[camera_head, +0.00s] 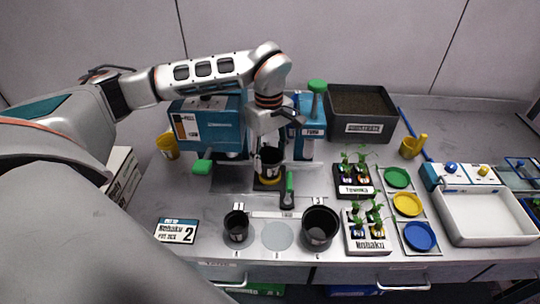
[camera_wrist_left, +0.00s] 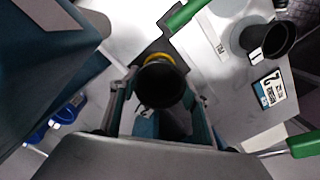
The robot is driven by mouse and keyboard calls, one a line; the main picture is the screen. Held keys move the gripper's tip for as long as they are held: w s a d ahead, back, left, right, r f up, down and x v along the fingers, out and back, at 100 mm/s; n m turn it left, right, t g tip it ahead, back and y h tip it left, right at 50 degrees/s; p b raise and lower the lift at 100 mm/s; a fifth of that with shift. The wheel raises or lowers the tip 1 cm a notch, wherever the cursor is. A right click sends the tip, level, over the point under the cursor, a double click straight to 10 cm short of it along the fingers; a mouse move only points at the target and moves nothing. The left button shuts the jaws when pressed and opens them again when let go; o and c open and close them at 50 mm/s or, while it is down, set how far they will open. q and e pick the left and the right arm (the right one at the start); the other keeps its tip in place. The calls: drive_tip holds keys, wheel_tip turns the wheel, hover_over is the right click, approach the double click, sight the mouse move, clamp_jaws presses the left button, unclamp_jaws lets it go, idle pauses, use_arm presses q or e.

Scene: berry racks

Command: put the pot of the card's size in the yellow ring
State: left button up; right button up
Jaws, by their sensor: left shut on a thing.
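The white card (camera_head: 177,231) with a teal top edge reads "Nohaku" and "pot size 2"; it also shows in the left wrist view (camera_wrist_left: 269,90). My left gripper (camera_head: 270,153) is shut on a black pot (camera_head: 270,162), which also shows in the wrist view (camera_wrist_left: 163,86). The pot is upright over the yellow ring (camera_head: 267,181). The ring shows just below it and as an arc (camera_wrist_left: 157,59) behind it; I cannot tell if the pot is seated. A smaller black pot (camera_head: 236,226) and a larger one (camera_head: 319,228) stand at the front, either side of an empty grey disc (camera_head: 277,236).
A teal machine (camera_head: 207,130) stands behind left of the ring, and a green-handled lever (camera_head: 289,186) stands close in front right. Plant trays labelled Toyonoka (camera_head: 355,190) and Nohaku (camera_head: 367,246) are to the right, beside green, yellow and blue discs. A soil bin (camera_head: 362,127) is behind.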

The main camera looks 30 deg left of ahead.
use_arm(q)
drive_tip(key=shift+f, duration=0.6)
drive_tip(key=o, duration=0.9)
drive_tip(key=shift+o, duration=0.2)
drive_tip(key=shift+r, duration=0.15)
wheel_tip(320, 180, up, 12)
drive_tip(key=shift+a, duration=0.2)
